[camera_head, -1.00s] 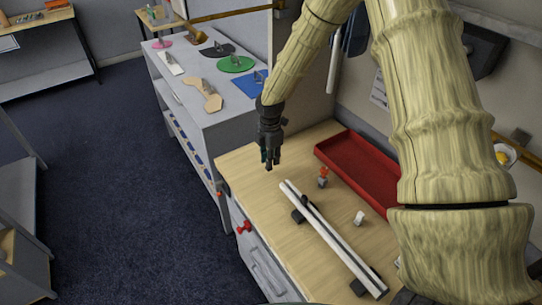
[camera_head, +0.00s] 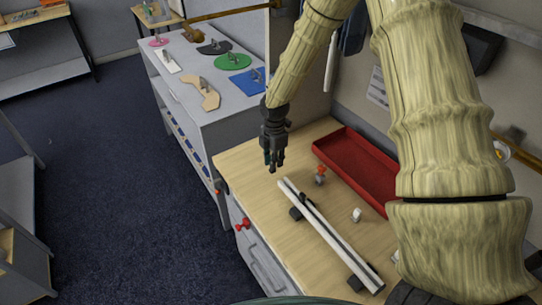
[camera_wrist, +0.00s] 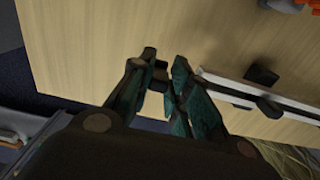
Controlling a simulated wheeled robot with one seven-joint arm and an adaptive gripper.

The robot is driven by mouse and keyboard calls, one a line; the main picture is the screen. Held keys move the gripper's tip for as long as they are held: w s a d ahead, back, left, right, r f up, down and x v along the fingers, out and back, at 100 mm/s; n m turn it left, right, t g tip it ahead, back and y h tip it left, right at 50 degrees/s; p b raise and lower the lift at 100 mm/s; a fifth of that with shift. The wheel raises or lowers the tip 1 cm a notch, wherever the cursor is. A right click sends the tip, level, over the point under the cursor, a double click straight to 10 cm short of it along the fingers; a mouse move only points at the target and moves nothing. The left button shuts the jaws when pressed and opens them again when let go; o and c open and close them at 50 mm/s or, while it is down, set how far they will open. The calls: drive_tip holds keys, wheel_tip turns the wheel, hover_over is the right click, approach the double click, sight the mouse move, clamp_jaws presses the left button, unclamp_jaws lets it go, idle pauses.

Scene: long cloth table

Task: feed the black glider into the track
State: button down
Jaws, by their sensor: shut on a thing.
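The track is a pale rail (camera_head: 330,235) lying diagonally on the wooden table, with dark supports under it. It also shows at the right of the wrist view (camera_wrist: 225,86). My gripper (camera_head: 274,167) points down just beyond the track's far end, a small gap away. In the wrist view my gripper (camera_wrist: 165,66) is shut on a small dark block, the black glider (camera_wrist: 159,75), mostly hidden by the fingers. The glider is beside the track's end, apart from it. Another dark piece (camera_head: 304,199) sits on the track near that end.
A red tray (camera_head: 360,170) lies to the right at the back. A small orange-topped item (camera_head: 320,174) and a white piece (camera_head: 357,215) stand between tray and track. The wooden table (camera_head: 250,165) is clear around my gripper; its left edge is near.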

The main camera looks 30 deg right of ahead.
drive_tip(key=shift+s+d, duration=0.2)
drive_tip(key=shift+s, duration=1.3)
drive_tip(key=shift+p, duration=0.9)
idle(0.7)
drive_tip(key=shift+s+d+p, duration=0.15)
drive_tip(key=shift+s+d, duration=0.05)
drive_tip(key=shift+s, duration=1.2)
drive_tip(key=shift+s+d+p, duration=0.1)
drive_tip(key=shift+s+d, duration=0.1)
drive_tip(key=shift+s, duration=1.25)
drive_tip(key=shift+s+d+p, duration=0.15)
drive_tip(key=shift+s+d, duration=0.05)
drive_tip(key=shift+s, duration=1.2)
idle(0.7)
